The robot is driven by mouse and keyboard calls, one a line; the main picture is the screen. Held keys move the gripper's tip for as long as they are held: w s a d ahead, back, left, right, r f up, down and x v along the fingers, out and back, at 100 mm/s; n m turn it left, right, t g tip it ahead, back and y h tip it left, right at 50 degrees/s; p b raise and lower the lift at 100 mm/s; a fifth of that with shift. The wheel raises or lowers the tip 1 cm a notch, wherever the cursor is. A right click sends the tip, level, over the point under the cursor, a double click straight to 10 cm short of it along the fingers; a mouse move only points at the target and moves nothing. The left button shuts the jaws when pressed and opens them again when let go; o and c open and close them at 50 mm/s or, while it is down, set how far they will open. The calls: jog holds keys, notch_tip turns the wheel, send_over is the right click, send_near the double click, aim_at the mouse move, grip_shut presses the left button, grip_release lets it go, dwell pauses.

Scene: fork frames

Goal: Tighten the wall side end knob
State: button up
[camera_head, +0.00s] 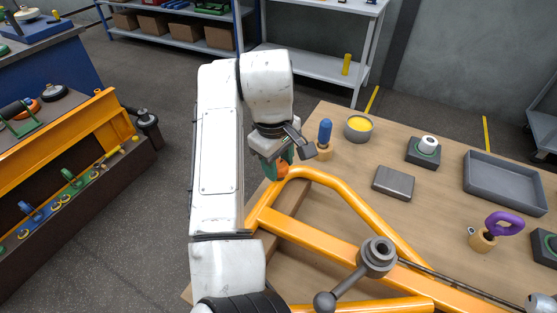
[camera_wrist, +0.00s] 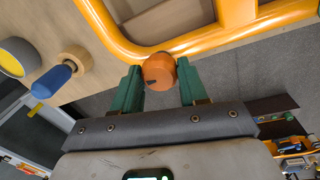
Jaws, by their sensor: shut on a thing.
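An orange round knob (camera_head: 283,172) sits at the far curved end of the yellow tubular frame (camera_head: 330,184), near the table's left edge. It also shows in the wrist view, where the orange knob (camera_wrist: 159,71) lies against the yellow tube (camera_wrist: 120,42). My gripper (camera_wrist: 159,78) has two green fingers, one on each side of the knob, and is shut on it. In the head view my gripper (camera_head: 279,166) reaches down to the knob from above, and the wrist partly hides the fingers. The side of the knob facing the tube is hidden.
The wooden table (camera_head: 340,160) holds a blue-handled tool (camera_head: 325,131), a yellow-filled round tin (camera_head: 358,127), a grey box (camera_head: 393,183), a grey tray (camera_head: 505,184) and a purple ring (camera_head: 503,223). A grey clamp with a ball-ended lever (camera_head: 376,256) sits on the frame.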

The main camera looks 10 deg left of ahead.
jog(key=shift+r, duration=0.1)
jog(key=m+p, duration=0.3)
jog(key=p, duration=0.1)
jog(key=shift+r+m, duration=0.1)
jog(key=shift+m, duration=0.3)
jog(key=m+p, duration=0.1)
jog(key=m, duration=0.1)
jog(key=m+p, duration=0.2)
jog(key=m, duration=0.1)
jog(key=shift+w+g+h, duration=0.1)
jog(key=shift+g+h, duration=0.2)
jog(key=shift+g, duration=0.1)
jog(key=m+p, duration=0.1)
jog(key=m, duration=0.4)
jog(key=shift+w+p, duration=0.1)
jog(key=shift+p, duration=0.25)
jog(key=shift+m+g+p, duration=0.4)
jog(key=shift+m+p, duration=0.05)
jog(key=shift+m, duration=1.85)
jog(key=shift+w, duration=0.1)
jog(key=o, duration=0.8)
jog(key=shift+c, duration=0.2)
jog(key=o, duration=0.3)
